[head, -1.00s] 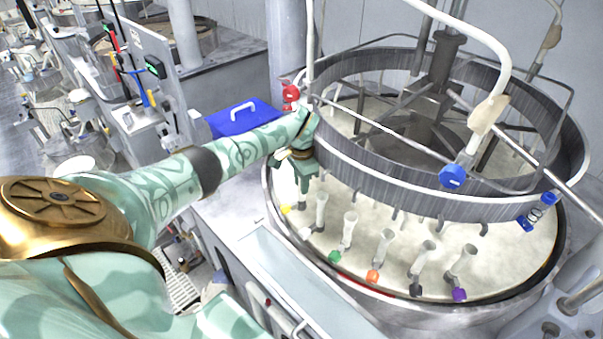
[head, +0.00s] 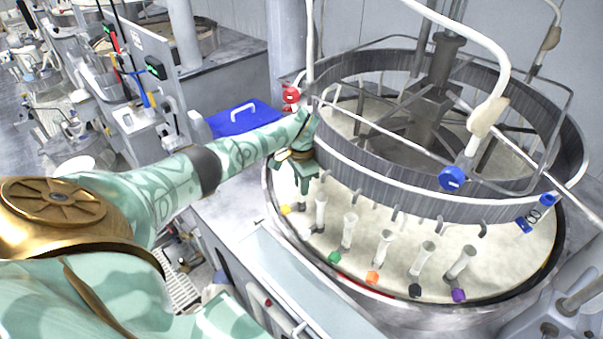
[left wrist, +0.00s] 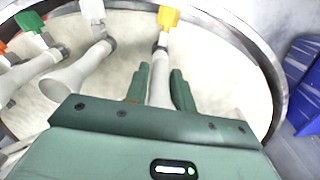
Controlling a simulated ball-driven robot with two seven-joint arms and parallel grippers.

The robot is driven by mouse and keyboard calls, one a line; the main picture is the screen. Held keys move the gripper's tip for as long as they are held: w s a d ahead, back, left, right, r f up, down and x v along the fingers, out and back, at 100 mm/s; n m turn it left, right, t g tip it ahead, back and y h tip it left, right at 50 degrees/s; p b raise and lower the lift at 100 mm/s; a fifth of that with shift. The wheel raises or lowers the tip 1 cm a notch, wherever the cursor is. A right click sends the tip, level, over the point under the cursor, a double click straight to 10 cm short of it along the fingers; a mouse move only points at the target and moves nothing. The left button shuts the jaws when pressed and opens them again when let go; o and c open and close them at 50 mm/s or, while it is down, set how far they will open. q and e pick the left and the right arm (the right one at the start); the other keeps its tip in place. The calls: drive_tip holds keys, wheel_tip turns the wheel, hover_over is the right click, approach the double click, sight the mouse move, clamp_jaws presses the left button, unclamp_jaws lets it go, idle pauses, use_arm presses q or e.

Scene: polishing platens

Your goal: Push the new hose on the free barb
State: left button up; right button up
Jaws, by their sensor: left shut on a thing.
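My left gripper (head: 304,184) is at the near left of the big round platen (head: 300,230), just under the dark ring (head: 400,190). In the left wrist view its two green fingers (left wrist: 160,88) are shut on a pale hose (left wrist: 160,70). That hose runs to a yellow fitting (left wrist: 167,17), which also shows in the head view (head: 285,209). The hose's upper end is hidden by the gripper. Several small grey barbs (head: 438,220) hang below the ring. I cannot tell which one is free. My right gripper is out of view.
Several similar pale hoses (head: 350,230) stand along the platen's front, with green (head: 334,257), orange (head: 372,277), black (head: 415,290) and purple (head: 458,295) fittings. A blue box (head: 243,118) lies behind my left arm. A white pipe (head: 500,60) arches over the ring.

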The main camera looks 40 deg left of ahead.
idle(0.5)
use_arm(q)
drive_tip(key=shift+f+b, duration=1.1)
drive_tip(key=shift+f, duration=0.55)
drive_tip(key=o, duration=1.1)
drive_tip(key=shift+c, duration=0.2)
wheel_tip(320, 180, up, 12)
drive_tip(key=shift+b, duration=0.4)
